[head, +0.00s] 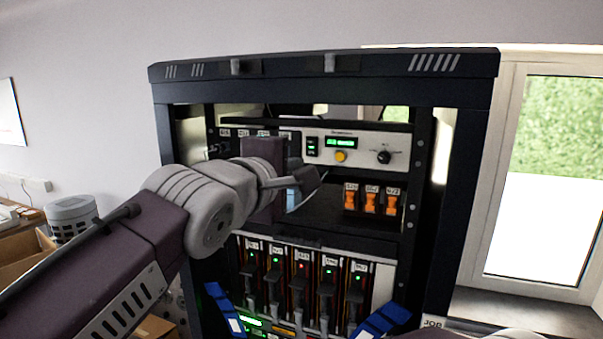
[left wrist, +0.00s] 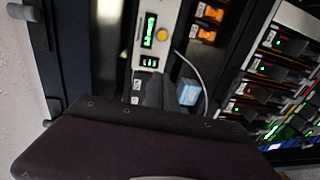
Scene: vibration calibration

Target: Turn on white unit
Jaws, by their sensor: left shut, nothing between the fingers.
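The white unit (head: 365,145) is a pale panel in the upper part of the black rack. It has a lit green display (head: 342,142), a yellow button (head: 341,156), a black knob (head: 384,157) and a small switch with a green light (head: 312,147). My left gripper (head: 316,178) is shut and empty, in front of the rack just below the switch end of the unit. It hides part of the shelf behind.
Orange switches (head: 371,198) sit below the unit on the right. Lower down are several modules with black levers (head: 301,285) and small lights. A light blue block with a cable (left wrist: 190,93) is close to the fingers. Blue straps (head: 381,320) are at the bottom.

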